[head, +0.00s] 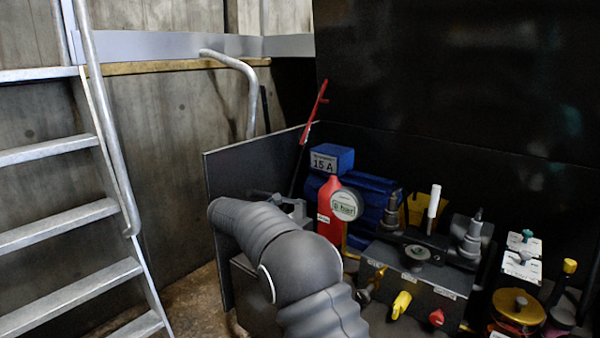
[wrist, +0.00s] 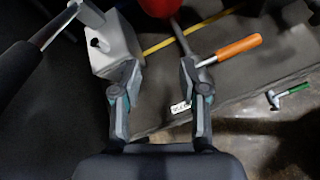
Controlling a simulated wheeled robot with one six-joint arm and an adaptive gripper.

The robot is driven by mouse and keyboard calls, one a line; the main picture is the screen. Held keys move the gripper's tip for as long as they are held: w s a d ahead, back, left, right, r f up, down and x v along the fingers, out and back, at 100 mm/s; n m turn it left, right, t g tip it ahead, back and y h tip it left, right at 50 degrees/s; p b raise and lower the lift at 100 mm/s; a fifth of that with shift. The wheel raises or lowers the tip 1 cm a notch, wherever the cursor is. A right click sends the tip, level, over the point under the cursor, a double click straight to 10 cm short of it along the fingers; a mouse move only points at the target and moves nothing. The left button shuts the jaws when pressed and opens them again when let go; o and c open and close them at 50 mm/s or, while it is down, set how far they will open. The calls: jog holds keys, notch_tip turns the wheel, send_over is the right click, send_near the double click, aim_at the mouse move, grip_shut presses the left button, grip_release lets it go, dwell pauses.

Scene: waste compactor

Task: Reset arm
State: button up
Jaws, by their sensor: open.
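My gripper (wrist: 160,75) is open in the wrist view, with a clear gap between its two fingers and nothing held. A grey block-shaped fitting (wrist: 116,48) lies just beyond the left finger; I cannot tell whether they touch. An orange handle (wrist: 239,46) is beside the right finger's tip. In the head view my arm reaches forward over the equipment at the lower middle, and it hides the gripper's fingers there.
Red bottle (head: 329,215), blue box marked 15 A (head: 332,159) and a grey valve block (head: 416,279) with coloured knobs crowd the right. A metal ladder (head: 62,217) stands left. A dark panel (head: 222,225) rises behind my arm. A green-handled tool (wrist: 293,90) lies right.

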jog(key=s+d+r+m+g+y, duration=0.2)
jog(key=s+d+r+m, duration=0.4)
jog(key=s+d, duration=0.4)
jog(key=s+d+r+m+g+y, duration=0.1)
jog(key=s+d+r+m, duration=0.45)
jog(key=s+d, duration=0.5)
jog(key=s+f+m+y, duration=0.1)
jog(key=s+m, duration=0.2)
jog(key=s, duration=0.6)
jog(key=s+d+f+m+y, duration=0.1)
jog(key=s+m, duration=0.3)
jog(key=s, duration=0.6)
jog(key=s+d+f+m+y, duration=0.1)
jog(key=s+f+m+y, duration=0.1)
jog(key=s, duration=0.7)
jog(key=shift+s+f+m+t+y, duration=0.3)
jog(key=shift+f+m, duration=0.25)
jog(key=shift+m, duration=0.7)
